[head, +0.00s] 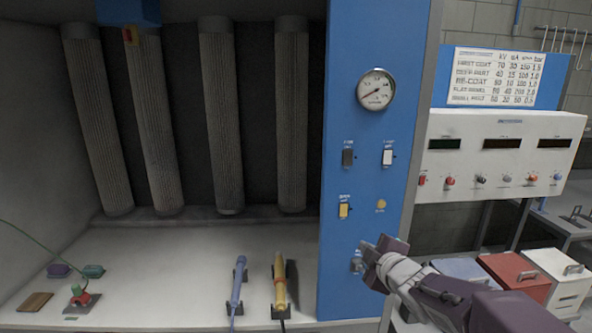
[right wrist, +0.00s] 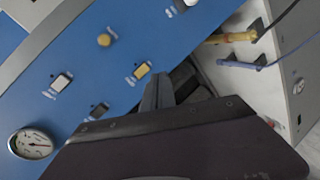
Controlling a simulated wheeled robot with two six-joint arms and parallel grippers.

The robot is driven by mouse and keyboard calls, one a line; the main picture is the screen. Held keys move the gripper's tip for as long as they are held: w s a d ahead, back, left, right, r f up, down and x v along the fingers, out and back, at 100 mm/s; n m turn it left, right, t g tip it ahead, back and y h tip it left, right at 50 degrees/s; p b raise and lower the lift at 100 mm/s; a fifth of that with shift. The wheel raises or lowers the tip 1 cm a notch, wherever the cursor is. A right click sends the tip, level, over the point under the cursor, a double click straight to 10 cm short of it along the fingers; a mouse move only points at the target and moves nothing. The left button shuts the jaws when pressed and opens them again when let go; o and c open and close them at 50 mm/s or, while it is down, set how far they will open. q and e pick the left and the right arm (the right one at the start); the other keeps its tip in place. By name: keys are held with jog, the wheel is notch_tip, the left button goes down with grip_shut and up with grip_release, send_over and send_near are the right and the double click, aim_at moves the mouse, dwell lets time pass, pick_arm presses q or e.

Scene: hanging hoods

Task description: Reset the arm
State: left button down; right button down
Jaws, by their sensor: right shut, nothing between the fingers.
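My right gripper (head: 377,262) is in the lower right of the head view, in front of the blue control column (head: 370,140). Its fingers are shut with nothing between them. In the right wrist view, the shut fingers (right wrist: 160,92) point toward the blue panel, close below a yellow switch (right wrist: 141,71). I cannot tell whether they touch the panel. In the head view the gripper partly covers a control low on the column. My left gripper is not in view.
A booth on the left has several hanging filter tubes (head: 223,115). A blue-handled tool (head: 238,283) and a yellow-handled tool (head: 280,280) rest on its floor. The column carries a gauge (head: 376,89) and switches. A white control box (head: 500,155) and coloured bins (head: 515,277) stand right.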

jog(key=s+f+m+g+h+b, duration=0.1)
jog(key=s+f+m+g, duration=0.25)
jog(key=f, duration=0.45)
jog(key=s+f+m+g, duration=0.2)
jog(key=s+f, duration=0.3)
jog(key=f, duration=0.2)
jog(key=s+f+m+g, duration=0.3)
jog(key=s+f+m, duration=0.1)
jog(key=s, duration=0.5)
jog(key=s+f+m+g, duration=0.4)
jog(key=s+f+m, duration=0.1)
jog(key=s, duration=0.4)
jog(key=shift+a+f, duration=0.45)
jog(key=shift+f, duration=0.05)
